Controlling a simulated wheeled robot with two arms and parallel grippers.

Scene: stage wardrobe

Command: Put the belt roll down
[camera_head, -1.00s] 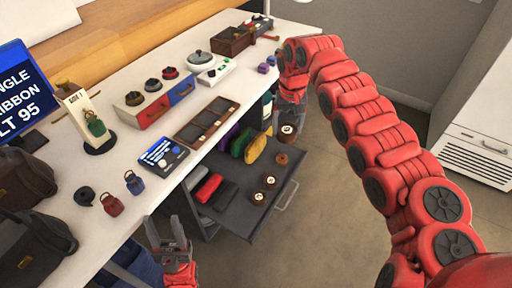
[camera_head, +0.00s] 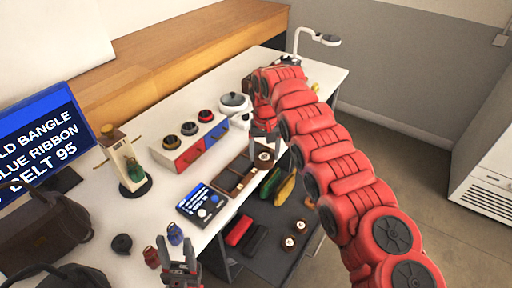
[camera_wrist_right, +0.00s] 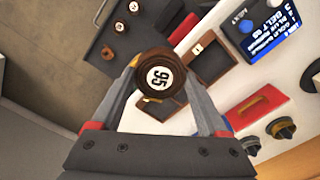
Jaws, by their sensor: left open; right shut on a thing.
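My right gripper (camera_head: 264,138) is shut on a brown belt roll (camera_head: 264,157) with a white "95" label, which shows clearly in the right wrist view (camera_wrist_right: 157,77). It holds the roll above the right part of the brown compartment tray (camera_head: 226,184) on the white table; in the right wrist view the roll overlaps the tray (camera_wrist_right: 184,71). Whether it touches the tray is unclear. My left gripper (camera_head: 178,268) is open and empty at the table's front edge. A screen (camera_head: 40,150) reads "BELT 95" in its last line.
An open dark drawer (camera_head: 262,262) below the table holds more belt rolls (camera_head: 288,242) and coloured rolled items. A red and blue box (camera_head: 196,146) with bangles stands behind the tray. A small display (camera_head: 202,203), stand (camera_head: 125,165) and bags (camera_head: 45,225) are left.

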